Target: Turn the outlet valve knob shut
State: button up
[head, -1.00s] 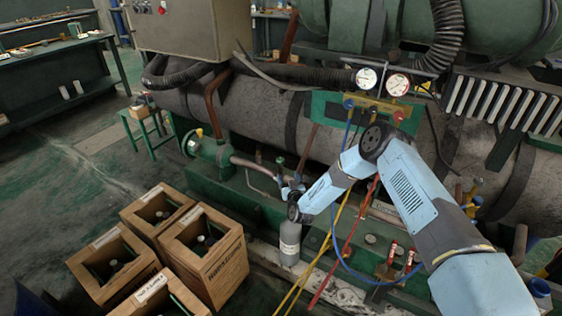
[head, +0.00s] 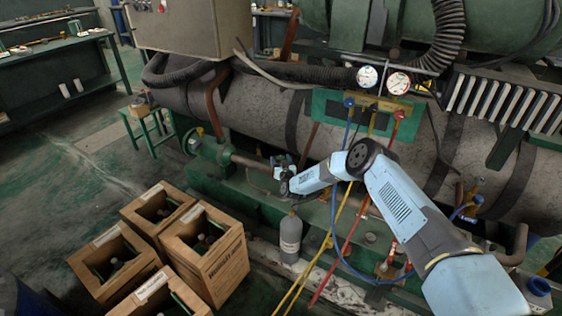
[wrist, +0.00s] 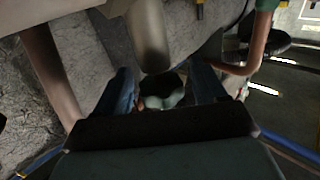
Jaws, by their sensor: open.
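A dark green scalloped knob (wrist: 162,92), likely the outlet valve knob, shows in the wrist view below the end of a grey pipe. My gripper (wrist: 163,82) is open, with one finger on each side of the knob. A gap seems to show between the knob and each finger; whether they touch is hard to tell. In the head view my gripper (head: 282,164) is at the pipework by the end of the reddish pipe, and it hides the knob there.
A grey cylinder (head: 290,238) stands below my gripper. Yellow hose (head: 337,222), red hose (head: 349,243) and blue hose (head: 337,247) hang from the gauge manifold (head: 373,104). Wooden crates (head: 215,262) stand on the floor at left. A large grey tank (head: 260,117) lies behind.

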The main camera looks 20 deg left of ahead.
jog(key=shift+c, duration=0.5)
jog(key=c, duration=0.9)
jog(key=shift+o, duration=0.2)
jog(key=shift+a+m+t+h, duration=0.1)
jog(key=shift+m+t+h, duration=0.2)
jog(key=shift+h, duration=0.1)
jog(key=m+t+h, duration=0.1)
jog(key=h, duration=0.1)
jog(key=m+h, duration=0.2)
jog(key=h, duration=0.1)
jog(key=shift+t, duration=0.4)
jog(key=shift+m+h, duration=2.2)
jog(key=shift+h, duration=1)
jog(key=shift+m+h, duration=0.5)
jog(key=shift+h, duration=0.2)
jog(key=o, duration=1)
jog(key=shift+c, duration=0.2)
